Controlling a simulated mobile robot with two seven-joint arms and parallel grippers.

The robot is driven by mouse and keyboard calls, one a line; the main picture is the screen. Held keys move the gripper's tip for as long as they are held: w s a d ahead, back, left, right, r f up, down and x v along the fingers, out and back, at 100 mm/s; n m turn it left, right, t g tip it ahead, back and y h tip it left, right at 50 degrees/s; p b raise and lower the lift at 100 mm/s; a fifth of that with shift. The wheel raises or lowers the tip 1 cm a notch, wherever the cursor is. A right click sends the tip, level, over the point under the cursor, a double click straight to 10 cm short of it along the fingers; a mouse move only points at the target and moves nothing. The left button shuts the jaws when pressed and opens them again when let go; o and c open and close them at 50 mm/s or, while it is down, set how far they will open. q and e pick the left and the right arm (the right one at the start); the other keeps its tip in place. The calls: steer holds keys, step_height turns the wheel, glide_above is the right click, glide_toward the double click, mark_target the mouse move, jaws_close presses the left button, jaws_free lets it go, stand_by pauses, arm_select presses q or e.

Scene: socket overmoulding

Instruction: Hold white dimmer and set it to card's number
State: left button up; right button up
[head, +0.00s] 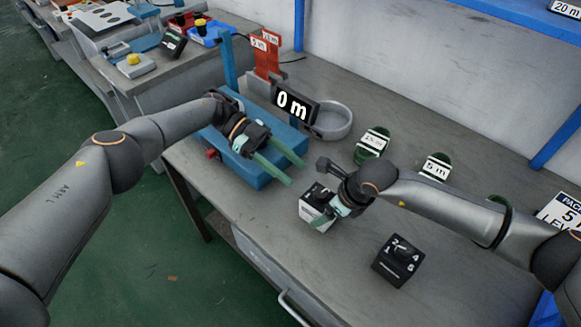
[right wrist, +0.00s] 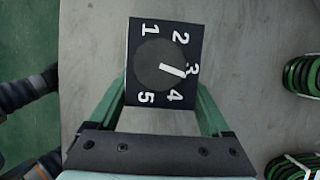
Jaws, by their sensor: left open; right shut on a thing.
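The white dimmer (head: 318,210) has a white body and a dark top. My right gripper (head: 335,208) is shut on its sides; whether it touches the table I cannot tell. In the right wrist view its dial face (right wrist: 140,85) carries numbers 1 to 5, and the white pointer (right wrist: 172,70) points between 3 and 4, closer to 3. My left gripper (head: 297,172) is open and empty above the blue box's right edge, left of the dimmer. A white card (head: 563,214) at the right edge shows a 5; its text is partly cut off.
A black dimmer (head: 398,260) stands in front on the table. Green cable coils (head: 372,142) with length labels lie behind, one marked 5 m (head: 436,168). A display (head: 295,104) reading 0 m and a round grey dish (head: 332,122) stand behind the blue box (head: 258,170).

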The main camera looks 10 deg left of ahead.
arm_select(q)
steer(key=shift+o, duration=1.2)
steer(key=shift+f, duration=0.15)
steer(key=n+t, duration=1.1)
steer(key=t, duration=0.1)
glide_toward(317, 193)
steer(key=shift+y, duration=0.4)
steer(key=x, duration=0.9)
steer(key=shift+d+r, duration=0.25)
steer(key=shift+d, duration=0.1)
jaws_close()
